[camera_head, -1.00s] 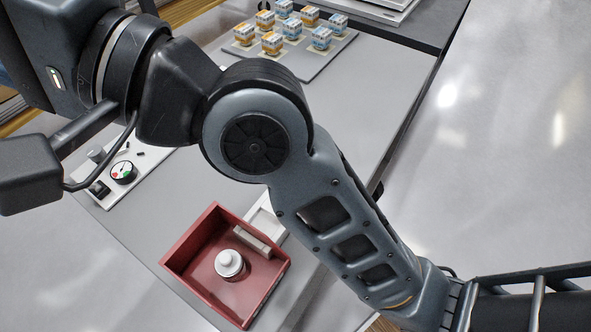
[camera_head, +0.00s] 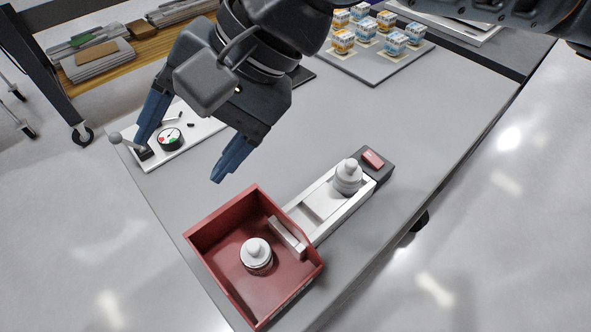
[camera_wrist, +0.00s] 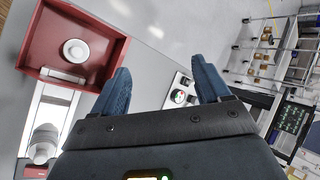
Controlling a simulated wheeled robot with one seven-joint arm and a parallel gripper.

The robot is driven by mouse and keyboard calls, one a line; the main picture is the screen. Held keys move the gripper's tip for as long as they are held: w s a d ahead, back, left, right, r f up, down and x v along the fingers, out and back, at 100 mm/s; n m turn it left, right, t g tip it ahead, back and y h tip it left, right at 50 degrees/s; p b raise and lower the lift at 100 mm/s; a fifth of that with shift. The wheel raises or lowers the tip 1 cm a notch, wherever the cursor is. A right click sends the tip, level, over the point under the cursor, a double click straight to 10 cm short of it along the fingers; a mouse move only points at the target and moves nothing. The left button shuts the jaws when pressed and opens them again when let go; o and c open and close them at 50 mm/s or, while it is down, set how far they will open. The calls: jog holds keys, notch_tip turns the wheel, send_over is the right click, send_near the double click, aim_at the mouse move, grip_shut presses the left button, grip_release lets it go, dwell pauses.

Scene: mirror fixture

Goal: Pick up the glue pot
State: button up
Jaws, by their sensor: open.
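Two similar pale, knob-topped pots are in view, and I cannot tell by a label which is the glue pot. One pot (camera_head: 257,256) stands upright inside the red tray (camera_head: 207,228); the wrist view shows it from above (camera_wrist: 75,50). The other pot (camera_head: 348,177) stands on a white slotted rail (camera_head: 345,207) behind the tray; it shows at the lower left of the wrist view (camera_wrist: 44,143). My gripper (camera_head: 178,160) has its blue fingers spread and empty. It is above the table, left of the rail and beyond the tray, apart from both pots.
A black box with a red top (camera_head: 373,159) sits at the rail's end. A white panel with a gauge (camera_head: 170,138) and lever is near my gripper. Small boxes (camera_head: 365,31) stand on a far board.

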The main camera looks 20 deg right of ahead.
jog(key=d+f+m+h, duration=0.2)
jog(key=d+f+h, duration=0.25)
jog(key=d, duration=0.45)
jog(key=m+g+h+b, duration=0.1)
jog(key=m+h+b, duration=0.1)
jog(key=m+h, duration=0.15)
send_over(351, 163)
jog(key=shift+w+a+f+y, duration=0.1)
jog(key=shift+w+f+y, duration=0.1)
jog(key=shift+f, duration=0.3)
jog(key=shift+w+a+f+y, duration=0.1)
jog(key=shift+w+f, duration=0.05)
jog(key=shift+f, duration=0.35)
jog(key=shift+d+f, duration=0.2)
jog(key=shift+d, duration=0.1)
jog(key=f, duration=0.7)
jog(key=shift+s+f+b, duration=0.2)
jog(key=shift+s+b, duration=0.1)
jog(key=shift+s, duration=0.1)
jog(key=shift+a, duration=0.1)
jog(key=c, duration=1.3)
jog(key=shift+c, duration=0.4)
jog(key=shift+r, duration=0.15)
